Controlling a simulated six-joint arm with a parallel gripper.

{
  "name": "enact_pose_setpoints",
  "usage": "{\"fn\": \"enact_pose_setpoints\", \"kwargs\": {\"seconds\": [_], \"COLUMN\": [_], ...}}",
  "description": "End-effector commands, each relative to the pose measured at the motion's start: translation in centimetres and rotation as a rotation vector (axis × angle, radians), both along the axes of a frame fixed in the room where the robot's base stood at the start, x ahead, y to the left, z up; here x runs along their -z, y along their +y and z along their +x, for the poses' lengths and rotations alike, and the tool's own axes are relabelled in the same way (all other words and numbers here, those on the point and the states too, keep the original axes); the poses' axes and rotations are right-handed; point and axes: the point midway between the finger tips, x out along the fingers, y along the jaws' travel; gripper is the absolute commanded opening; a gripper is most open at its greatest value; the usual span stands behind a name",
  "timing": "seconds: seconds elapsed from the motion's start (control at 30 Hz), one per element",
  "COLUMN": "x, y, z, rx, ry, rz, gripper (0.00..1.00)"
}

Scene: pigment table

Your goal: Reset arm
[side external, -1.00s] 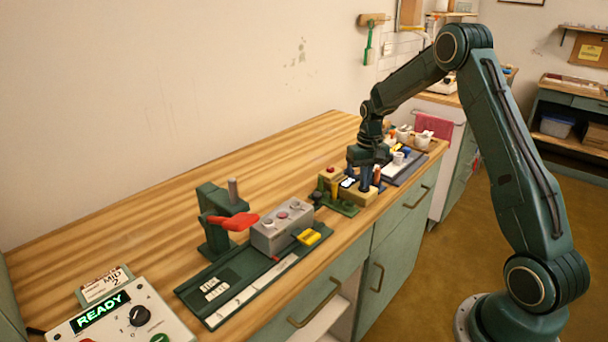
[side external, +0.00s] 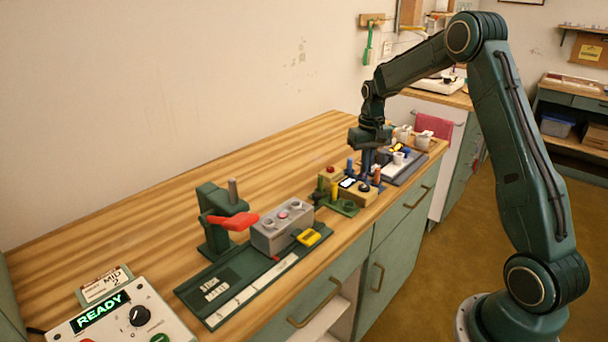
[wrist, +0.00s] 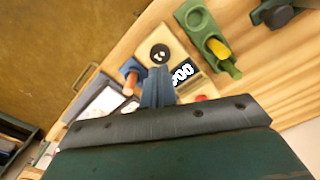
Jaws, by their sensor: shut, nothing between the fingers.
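My gripper (side external: 368,160) is shut and empty. It points down above the far part of the bench, just over the tan block with a small display (side external: 348,183). In the wrist view the closed fingers (wrist: 157,88) show over that tan device (wrist: 172,50), whose display reads zeros beside a round dark-centred disc. A blue holder with a brown-capped piece (wrist: 132,75) sits beside the device. A green stand with a yellow piece (wrist: 215,45) is on its other side.
A control box reading READY (side external: 105,315) is at front left. White cups (side external: 423,139) stand at the far end. The bench's wall side is clear.

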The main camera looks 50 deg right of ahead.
Motion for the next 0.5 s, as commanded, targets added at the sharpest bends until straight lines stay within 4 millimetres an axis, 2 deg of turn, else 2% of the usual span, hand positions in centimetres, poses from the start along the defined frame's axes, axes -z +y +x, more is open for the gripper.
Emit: {"fn": "enact_pose_setpoints", "kwargs": {"seconds": [0.37, 0.5], "x": [-0.2, -1.4], "y": [0.2, 1.0], "z": [0.0, -0.2], "rx": [-0.003, -0.016], "ry": [-0.003, -0.014], "rz": [-0.001, -0.008], "gripper": [0.0, 0.0]}}
